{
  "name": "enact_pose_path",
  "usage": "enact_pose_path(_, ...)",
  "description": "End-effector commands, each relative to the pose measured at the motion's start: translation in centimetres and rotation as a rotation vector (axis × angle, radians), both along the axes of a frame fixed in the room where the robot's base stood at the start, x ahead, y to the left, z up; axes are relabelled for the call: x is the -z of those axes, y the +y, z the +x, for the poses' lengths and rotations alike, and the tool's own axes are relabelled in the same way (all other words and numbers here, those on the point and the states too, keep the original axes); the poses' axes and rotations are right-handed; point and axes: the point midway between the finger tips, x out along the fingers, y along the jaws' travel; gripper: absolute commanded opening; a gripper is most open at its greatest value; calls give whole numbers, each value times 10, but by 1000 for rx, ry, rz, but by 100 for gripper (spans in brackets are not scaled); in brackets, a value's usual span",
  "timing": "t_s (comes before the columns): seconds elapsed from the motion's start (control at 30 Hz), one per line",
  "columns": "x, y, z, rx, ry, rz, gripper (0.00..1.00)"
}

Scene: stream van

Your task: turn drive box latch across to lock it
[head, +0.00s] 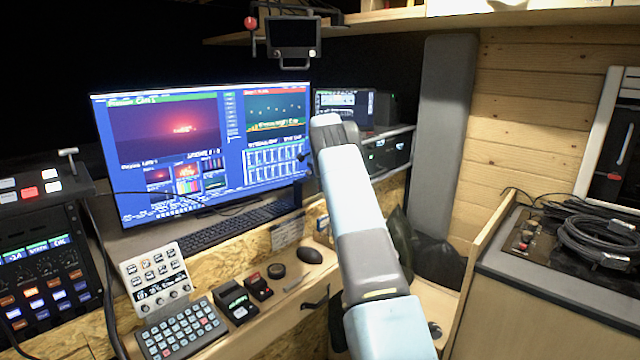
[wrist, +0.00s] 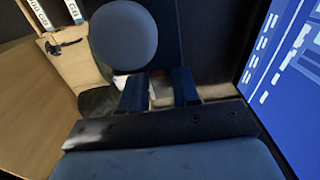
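I cannot pick out the drive box latch with certainty in either view. My gripper (wrist: 159,92) shows in the wrist view with its two dark blue fingers apart and nothing held between them. In the head view my arm reaches up to the right edge of the large monitor, and the gripper is mostly hidden there. A small black hook-like part (wrist: 62,46) sits on pale wood at the upper left of the wrist view, apart from the fingers. I cannot tell whether it is the latch.
The large monitor (head: 205,140) stands left of my arm; its lit screen also fills the right of the wrist view (wrist: 290,70). A keyboard (head: 225,228), mouse (head: 309,256) and control panels (head: 180,329) cover the desk. Coiled cables (head: 600,240) lie on the right-hand cabinet.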

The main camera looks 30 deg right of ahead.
Motion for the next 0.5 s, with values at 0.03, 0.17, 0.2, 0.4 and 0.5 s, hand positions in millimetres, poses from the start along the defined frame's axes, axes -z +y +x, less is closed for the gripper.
enact_pose_path(0.03, 0, 0, 0, 0, 0, 0, 26)
enact_pose_path(0.17, 0, -2, 0, 2, 0, 0, 13)
enact_pose_path(0.2, 0, -2, 0, 2, 0, 0, 10)
enact_pose_path(0.4, 0, -2, 0, 2, 0, 0, 0)
enact_pose_path(0.5, 0, -2, 0, 2, 0, 0, 0)
